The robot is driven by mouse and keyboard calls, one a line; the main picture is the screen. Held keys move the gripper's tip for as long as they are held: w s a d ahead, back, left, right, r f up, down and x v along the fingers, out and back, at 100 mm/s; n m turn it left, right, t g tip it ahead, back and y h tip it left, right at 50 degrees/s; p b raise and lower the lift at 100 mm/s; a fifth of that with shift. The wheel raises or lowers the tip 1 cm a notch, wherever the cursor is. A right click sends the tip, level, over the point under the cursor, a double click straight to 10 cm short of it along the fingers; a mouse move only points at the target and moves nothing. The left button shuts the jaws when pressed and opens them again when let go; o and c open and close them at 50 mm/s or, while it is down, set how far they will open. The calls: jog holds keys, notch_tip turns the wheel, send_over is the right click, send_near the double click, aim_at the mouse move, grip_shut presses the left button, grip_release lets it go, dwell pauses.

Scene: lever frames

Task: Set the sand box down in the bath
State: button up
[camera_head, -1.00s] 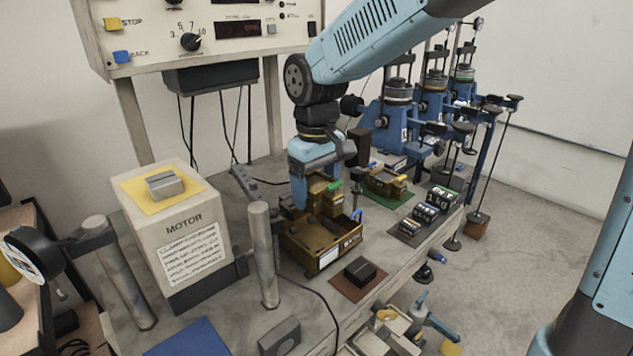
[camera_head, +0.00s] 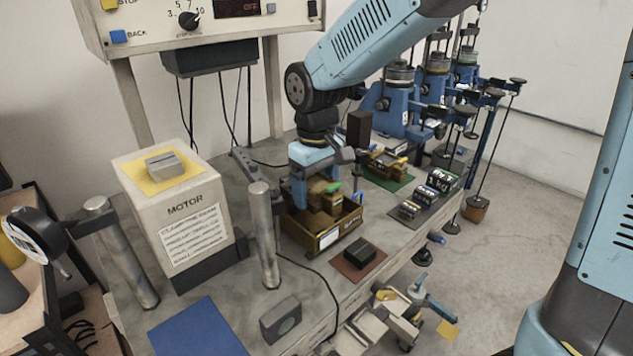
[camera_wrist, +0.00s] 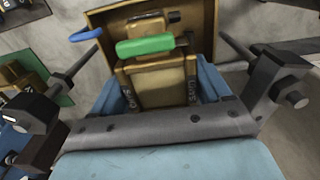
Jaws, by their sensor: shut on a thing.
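The sand box (camera_head: 322,200) is a brass-brown box with a green handle. My gripper (camera_head: 317,190) is shut on it from above, and the wrist view shows the sand box (camera_wrist: 158,80) between the two blue fingers (camera_wrist: 160,95). The bath (camera_head: 345,226) is an open brown tray-like box with a white label on its front, standing on the bench. The sand box is upright, with its lower part within the bath's walls. The bath's wall (camera_wrist: 207,28) shows behind it in the wrist view. Whether the sand box touches the bath's floor is hidden.
A steel post (camera_head: 264,235) and the motor housing (camera_head: 180,225) stand left of the bath. A dark block on a brown mat (camera_head: 345,270) lies in front. Weights (camera_head: 440,182) and a similar brass box on a green mat (camera_head: 398,183) are at the right.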

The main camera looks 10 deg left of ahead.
aim_at(317, 220)
jog(key=shift+f, duration=2.15)
jog(key=shift+s+d+f, duration=0.1)
jog(key=shift+s+f, duration=0.1)
jog(key=shift+f, duration=0.05)
jog(key=o, duration=1.2)
jog(key=shift+o, duration=0.3)
jog(key=shift+w+r, duration=0.1)
jog(key=shift+r, duration=0.35)
notch_tip(317, 220, up, 14)
jog(key=shift+f, duration=0.15)
